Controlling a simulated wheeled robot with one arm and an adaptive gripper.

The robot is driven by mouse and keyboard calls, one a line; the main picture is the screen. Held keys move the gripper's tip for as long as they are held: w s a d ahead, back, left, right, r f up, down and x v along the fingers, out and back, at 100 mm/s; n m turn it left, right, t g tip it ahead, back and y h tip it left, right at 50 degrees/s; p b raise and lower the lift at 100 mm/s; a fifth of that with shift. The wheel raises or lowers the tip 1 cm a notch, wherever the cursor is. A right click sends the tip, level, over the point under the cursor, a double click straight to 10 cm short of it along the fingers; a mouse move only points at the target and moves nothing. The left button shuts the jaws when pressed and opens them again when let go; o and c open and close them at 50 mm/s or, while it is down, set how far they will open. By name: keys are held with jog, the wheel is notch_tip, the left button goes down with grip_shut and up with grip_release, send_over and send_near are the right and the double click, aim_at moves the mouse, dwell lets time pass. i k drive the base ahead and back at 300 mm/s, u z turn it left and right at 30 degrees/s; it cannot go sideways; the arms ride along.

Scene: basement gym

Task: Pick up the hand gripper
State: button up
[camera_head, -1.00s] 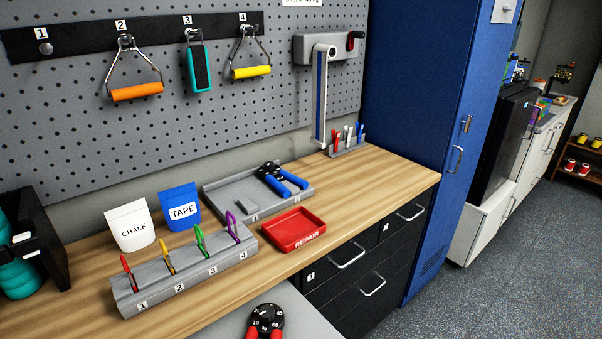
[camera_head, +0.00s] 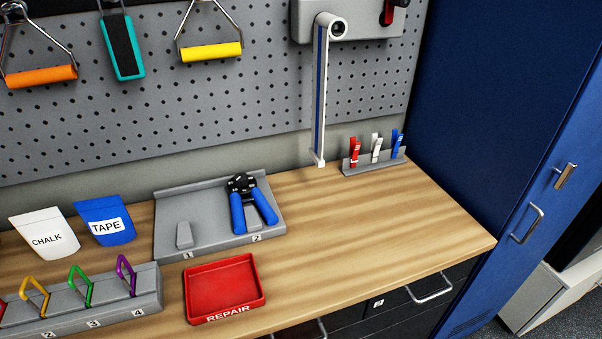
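A hand gripper (camera_head: 250,204) with blue handles and a black head lies in the grey tray (camera_head: 215,234) on the bench. It is at the slot marked 2, with its head toward the wall and its handles spread toward the front. The slot marked 1 beside it holds only a small grey block (camera_head: 184,235). My gripper is not in view.
A red REPAIR tray (camera_head: 224,287) stands empty in front of the grey tray. A rack with colored carabiners (camera_head: 85,301) and the CHALK (camera_head: 44,238) and TAPE (camera_head: 105,222) pouches are at left. The wooden bench (camera_head: 390,220) is clear at right, below a clip rack (camera_head: 374,163).

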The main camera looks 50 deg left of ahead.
aim_at(238, 194)
jog(key=i, duration=1.3)
jog(key=u, duration=4)
jog(key=i, duration=0.5)
